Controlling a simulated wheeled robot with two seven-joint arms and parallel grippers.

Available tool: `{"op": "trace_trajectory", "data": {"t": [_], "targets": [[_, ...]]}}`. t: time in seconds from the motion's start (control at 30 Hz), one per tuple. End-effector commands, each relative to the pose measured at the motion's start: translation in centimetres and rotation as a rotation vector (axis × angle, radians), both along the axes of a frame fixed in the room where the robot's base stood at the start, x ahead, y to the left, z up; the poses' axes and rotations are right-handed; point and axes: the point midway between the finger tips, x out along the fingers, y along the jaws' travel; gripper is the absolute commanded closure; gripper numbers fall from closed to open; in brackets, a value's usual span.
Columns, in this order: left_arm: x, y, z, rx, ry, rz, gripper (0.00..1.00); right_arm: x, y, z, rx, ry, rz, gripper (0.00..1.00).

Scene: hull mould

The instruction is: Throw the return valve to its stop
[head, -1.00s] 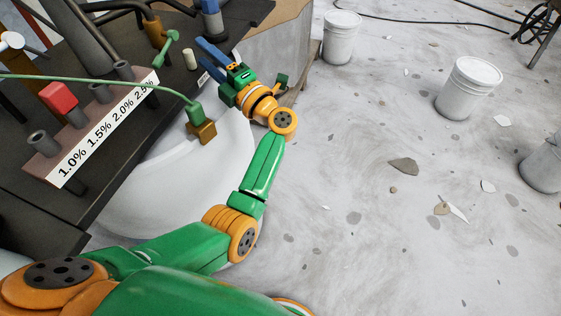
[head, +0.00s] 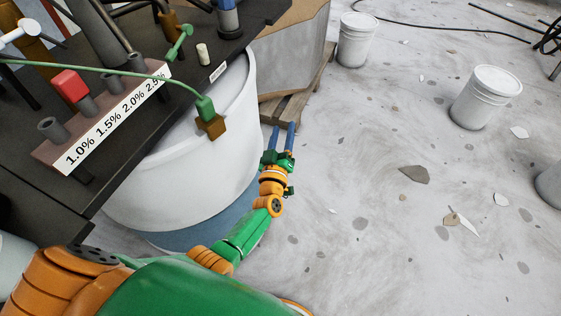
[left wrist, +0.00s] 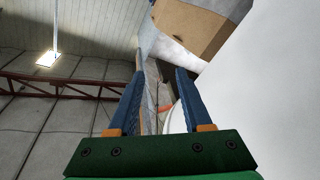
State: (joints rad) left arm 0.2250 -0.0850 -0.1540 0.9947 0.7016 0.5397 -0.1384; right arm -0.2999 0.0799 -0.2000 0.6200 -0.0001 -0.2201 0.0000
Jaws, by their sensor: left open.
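A brass-coloured fitting with a green lever (head: 180,43) stands on the dark bench top; it looks like the return valve, though its label cannot be read. The lever slants across the bench, and no gripper touches it. My left gripper (head: 283,127) is open and empty, low beside the right side of the white tub (head: 190,180), well below and right of the lever. In the left wrist view its two blue fingers (left wrist: 160,75) stand apart with nothing between them. The lever does not show there. My right gripper is not in view.
A rack labelled with percentages (head: 120,115) holds a red block (head: 70,83). A green hose ends in a green-and-brass piece (head: 208,117) at the tub's rim. White buckets (head: 355,40) stand on the floor. The floor right of my arm is mostly clear, with scattered chips.

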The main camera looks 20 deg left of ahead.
Motion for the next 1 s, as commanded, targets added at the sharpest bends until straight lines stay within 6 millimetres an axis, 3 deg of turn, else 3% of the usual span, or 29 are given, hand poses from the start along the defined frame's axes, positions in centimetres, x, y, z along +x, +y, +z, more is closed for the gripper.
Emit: {"op": "trace_trajectory", "data": {"t": [0.1, 0.3, 0.47, 0.7, 0.77, 0.9, 0.97, 1.0], "targets": [[-1.1, -0.7, -2.9, 0.042, 0.086, -0.048, 0.51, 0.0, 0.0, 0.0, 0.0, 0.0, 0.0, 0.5], [-2.8, -1.4, -6.8, 0.094, 0.199, -0.109, 0.51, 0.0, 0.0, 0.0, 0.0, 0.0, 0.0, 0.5], [-3.4, -1.7, -8.1, 0.111, 0.239, -0.131, 0.51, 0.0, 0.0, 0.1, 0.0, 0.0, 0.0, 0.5], [-3.5, -1.7, -8.2, 0.113, 0.243, -0.134, 0.51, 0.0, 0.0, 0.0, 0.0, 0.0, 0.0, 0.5], [-3.5, -1.7, -8.2, 0.113, 0.243, -0.134, 0.61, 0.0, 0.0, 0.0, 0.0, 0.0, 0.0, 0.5], [-3.5, -1.7, -8.2, 0.113, 0.243, -0.134, 0.99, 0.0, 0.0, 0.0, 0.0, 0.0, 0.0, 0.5], [-4.1, -1.8, -9.2, 0.126, 0.273, -0.148, 1.0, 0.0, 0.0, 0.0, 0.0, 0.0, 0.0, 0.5], [-5.2, -2.1, -10.9, 0.145, 0.324, -0.173, 1.0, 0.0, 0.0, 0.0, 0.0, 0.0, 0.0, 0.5]]}}
